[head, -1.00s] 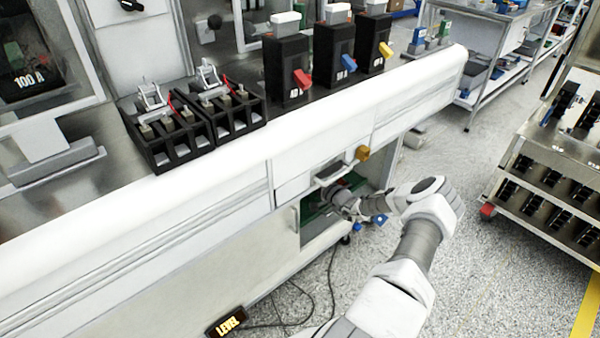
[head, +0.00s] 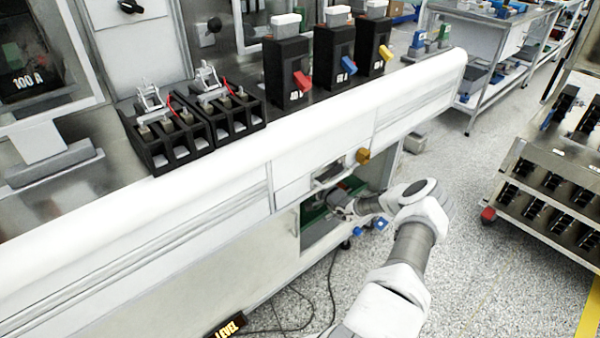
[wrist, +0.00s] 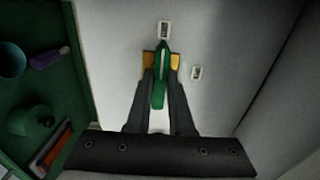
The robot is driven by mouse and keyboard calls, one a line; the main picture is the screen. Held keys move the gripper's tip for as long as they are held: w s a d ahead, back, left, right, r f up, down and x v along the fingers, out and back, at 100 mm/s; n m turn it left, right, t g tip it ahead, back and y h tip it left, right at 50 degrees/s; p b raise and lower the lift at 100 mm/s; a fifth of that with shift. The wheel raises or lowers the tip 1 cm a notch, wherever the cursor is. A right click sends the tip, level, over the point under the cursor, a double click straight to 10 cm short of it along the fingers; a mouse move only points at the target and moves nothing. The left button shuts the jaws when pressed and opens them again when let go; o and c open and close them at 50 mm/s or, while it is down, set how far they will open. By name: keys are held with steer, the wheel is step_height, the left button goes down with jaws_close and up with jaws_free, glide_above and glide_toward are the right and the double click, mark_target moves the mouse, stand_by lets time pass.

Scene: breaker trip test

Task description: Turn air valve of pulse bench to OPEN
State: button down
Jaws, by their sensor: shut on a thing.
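The air valve's green lever handle (wrist: 159,90) shows in the wrist view on a pale panel. My gripper (wrist: 161,61) is shut on it, with a yellow-padded finger on each side. The handle lies along the picture's vertical, and its far end points at a small white label (wrist: 164,30). A second small label (wrist: 197,73) sits to the right of the handle. The label text is too small to read. In the head view my gripper reaches into the open bay (head: 318,228) under the pulse bench (head: 220,165); the valve is hidden there.
A green tray (wrist: 75,90) with a purple item (wrist: 48,58) and green round parts lies left in the wrist view. A yellow-orange knob (head: 363,156) sits on the bench front above my arm. A breaker rack (head: 545,200) stands right, with open floor between.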

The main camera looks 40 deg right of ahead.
steer(key=shift+m, duration=0.3)
steer(key=m+p, duration=0.1)
steer(key=m, duration=1.6)
steer(key=shift+m, duration=0.4)
stand_by(0.4)
steer(key=c, duration=0.8)
jaws_free()
steer(key=shift+s, duration=0.1)
